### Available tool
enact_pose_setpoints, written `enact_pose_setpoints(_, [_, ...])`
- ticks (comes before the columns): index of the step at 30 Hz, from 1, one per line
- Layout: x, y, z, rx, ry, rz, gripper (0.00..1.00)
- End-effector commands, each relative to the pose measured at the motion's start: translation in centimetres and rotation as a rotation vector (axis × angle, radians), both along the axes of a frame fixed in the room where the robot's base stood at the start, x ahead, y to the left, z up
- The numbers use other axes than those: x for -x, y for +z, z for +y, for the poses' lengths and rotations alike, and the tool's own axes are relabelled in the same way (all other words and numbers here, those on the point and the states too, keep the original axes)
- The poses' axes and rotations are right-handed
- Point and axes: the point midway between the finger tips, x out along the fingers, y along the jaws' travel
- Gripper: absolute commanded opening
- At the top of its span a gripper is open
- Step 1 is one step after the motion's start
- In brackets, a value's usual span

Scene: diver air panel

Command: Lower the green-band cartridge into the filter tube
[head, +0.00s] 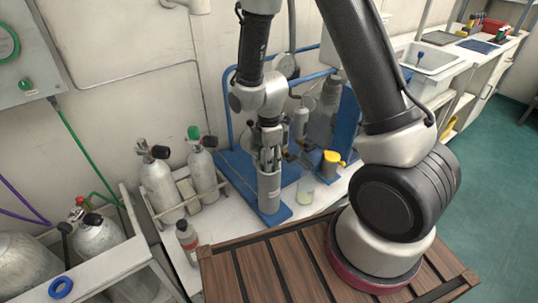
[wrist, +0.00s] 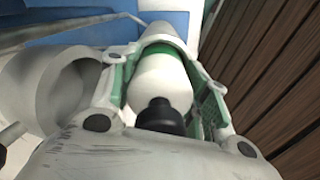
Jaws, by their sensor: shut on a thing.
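My gripper (head: 267,160) points down at the blue stand and is shut on the green-band cartridge. In the wrist view the cartridge (wrist: 160,84) is a white cylinder with a green band and a black knob at its near end, held between the two fingers (wrist: 165,75). The filter tube (head: 269,192) is a grey upright cylinder on the blue base. In the wrist view its open mouth (wrist: 72,82) lies left of the cartridge, beside the left finger. The cartridge appears outside the tube, not lined up with its mouth. The head view mostly hides the cartridge.
Grey cylinders with valves (head: 160,182) stand in a rack to the left. A small jar (head: 305,190) and a yellow-topped container (head: 331,163) stand right of the tube. A bottle (head: 187,240) stands near the slatted wooden deck (head: 265,268). Blue rails rise behind.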

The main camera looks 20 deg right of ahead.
Motion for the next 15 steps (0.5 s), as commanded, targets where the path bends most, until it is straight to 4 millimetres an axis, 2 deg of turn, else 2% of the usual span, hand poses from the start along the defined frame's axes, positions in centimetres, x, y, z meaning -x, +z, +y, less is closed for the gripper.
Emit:
enact_pose_setpoints(5, [0.0,-0.9,0.0,0.000,0.000,0.001,0.00])
enact_pose_setpoints(14, [0.0,-1.4,0.0,0.000,0.000,0.000,0.00])
enact_pose_setpoints(15, [0.0,-1.5,0.0,0.000,0.000,0.001,0.50])
